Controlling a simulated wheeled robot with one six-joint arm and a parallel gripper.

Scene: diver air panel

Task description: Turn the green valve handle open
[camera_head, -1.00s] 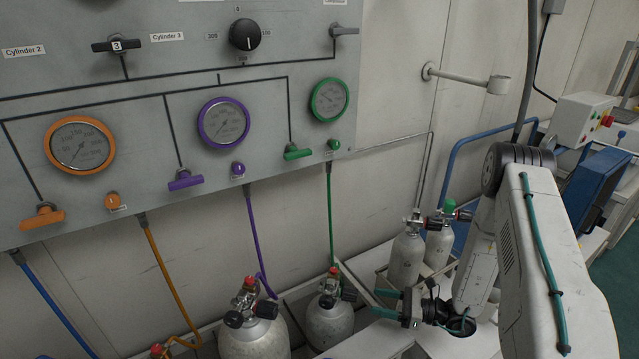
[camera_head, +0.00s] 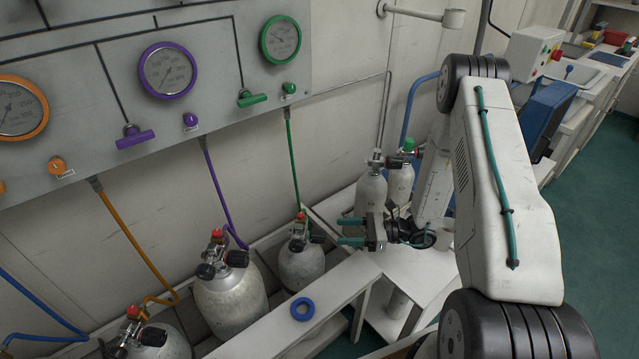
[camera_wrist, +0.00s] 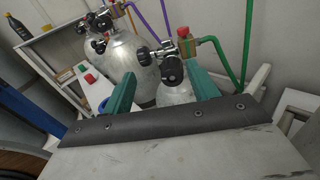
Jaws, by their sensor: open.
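The green valve handle (camera_head: 251,99) is a short green bar on the grey panel, at the lower end of a black line, below and left of the green-rimmed gauge (camera_head: 281,40). A small green knob (camera_head: 289,88) sits just right of it. My gripper (camera_head: 339,230) is well below and to the right of the handle, near the cylinders, with its green fingers apart and nothing between them. In the wrist view its two green fingers (camera_wrist: 162,90) point toward a grey cylinder's valve (camera_wrist: 171,68). The green valve handle is not in the wrist view.
Grey cylinders (camera_head: 229,299) stand in a trough below the panel. A pale ledge (camera_head: 330,290) carrying a blue ring (camera_head: 302,309) runs in front. A wall bracket (camera_head: 425,14) sticks out right of the panel.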

